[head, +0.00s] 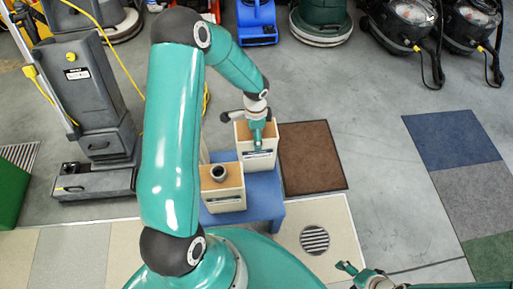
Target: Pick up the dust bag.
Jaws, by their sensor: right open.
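Two beige, box-shaped items stand upright on a small blue stool (268,203). The nearer one (223,201) has a dark round collar on top and a label on its front; it looks like a dust bag. The farther one (262,161) also has a label. I cannot tell for sure which is the dust bag. My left gripper (257,134) points down at the farther item, overlapping its top and front; its grip and contact are unclear. My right gripper (350,274) is open and empty at the bottom edge, away from both items.
A grey upright vacuum (82,90) stands at the left. A brown mat (311,156) lies right of the stool, with a round floor drain (315,240) in front. Carpet tiles (468,187) lie at the right. Black vacuums (405,25) and other machines line the back. Grey floor between is clear.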

